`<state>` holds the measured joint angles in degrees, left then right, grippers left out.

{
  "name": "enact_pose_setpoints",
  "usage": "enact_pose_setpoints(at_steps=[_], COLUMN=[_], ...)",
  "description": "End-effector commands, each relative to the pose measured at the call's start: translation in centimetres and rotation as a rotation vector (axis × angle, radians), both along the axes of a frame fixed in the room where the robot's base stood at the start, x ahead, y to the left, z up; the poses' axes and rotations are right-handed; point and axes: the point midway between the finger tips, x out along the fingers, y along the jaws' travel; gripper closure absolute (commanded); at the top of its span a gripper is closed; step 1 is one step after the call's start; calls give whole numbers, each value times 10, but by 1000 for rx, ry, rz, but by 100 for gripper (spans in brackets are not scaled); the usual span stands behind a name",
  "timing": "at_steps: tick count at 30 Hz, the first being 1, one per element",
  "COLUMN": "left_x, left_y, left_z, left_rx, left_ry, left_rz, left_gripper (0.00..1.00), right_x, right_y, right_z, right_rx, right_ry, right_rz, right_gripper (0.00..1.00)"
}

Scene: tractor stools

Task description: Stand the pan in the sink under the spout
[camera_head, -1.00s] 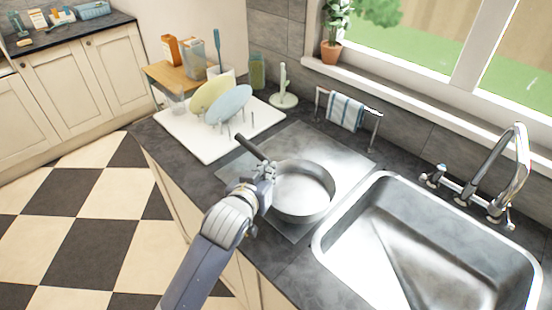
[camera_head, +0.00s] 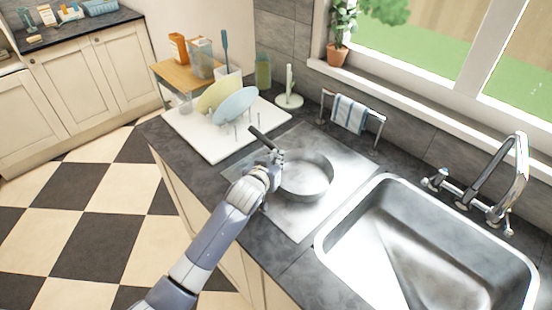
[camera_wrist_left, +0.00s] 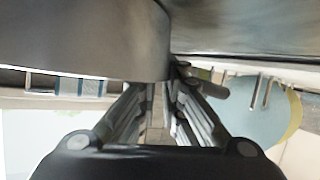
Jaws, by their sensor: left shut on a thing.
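The grey metal pan (camera_head: 305,180) is over the steel drainboard (camera_head: 335,152), left of the sink, roughly level with its dark handle (camera_head: 262,137) pointing back left. My left gripper (camera_head: 272,162) is shut on the pan on its left side, near the handle. In the left wrist view, the pan's wall (camera_wrist_left: 90,40) fills the upper left and the fingers (camera_wrist_left: 160,100) close in at it. I cannot tell whether the pan touches the drainboard. The steel sink (camera_head: 330,243) is at right, its basin empty. The spout (camera_head: 522,165) rises behind it. My right gripper is not in view.
A white dish rack (camera_head: 200,140) with a yellow plate (camera_head: 212,95) and a blue plate (camera_head: 236,105) stands behind left. A towel rail (camera_head: 382,125) and a paper-roll-like holder (camera_head: 289,98) stand along the wall. Taps (camera_head: 436,178) flank the spout.

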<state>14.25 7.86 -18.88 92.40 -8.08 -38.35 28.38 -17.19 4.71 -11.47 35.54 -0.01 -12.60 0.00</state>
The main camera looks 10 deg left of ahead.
Motion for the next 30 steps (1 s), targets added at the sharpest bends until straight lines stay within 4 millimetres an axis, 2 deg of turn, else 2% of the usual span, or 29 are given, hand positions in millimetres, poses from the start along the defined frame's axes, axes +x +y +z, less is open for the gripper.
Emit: enact_pose_setpoints(at_steps=[5, 6, 8, 20, 26, 30], left_x=[1, 0, 0, -2, -20, -41], left_y=[-1, 0, 0, 0, 2, 5], left_z=[3, -1, 0, 1, 8, 16], left_rx=[-1, 1, 1, 0, -1, 0], left_ry=[-7, 0, 0, -1, -2, 0], left_rz=[-1, 0, 0, 0, 1, 0], left_gripper=[100, 84, 71, 71, 71, 71], right_x=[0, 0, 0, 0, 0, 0], right_y=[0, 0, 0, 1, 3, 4], right_z=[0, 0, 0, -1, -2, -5], right_rx=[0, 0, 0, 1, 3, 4], right_ry=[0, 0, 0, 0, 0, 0], right_rz=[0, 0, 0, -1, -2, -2], right_gripper=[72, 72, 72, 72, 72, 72])
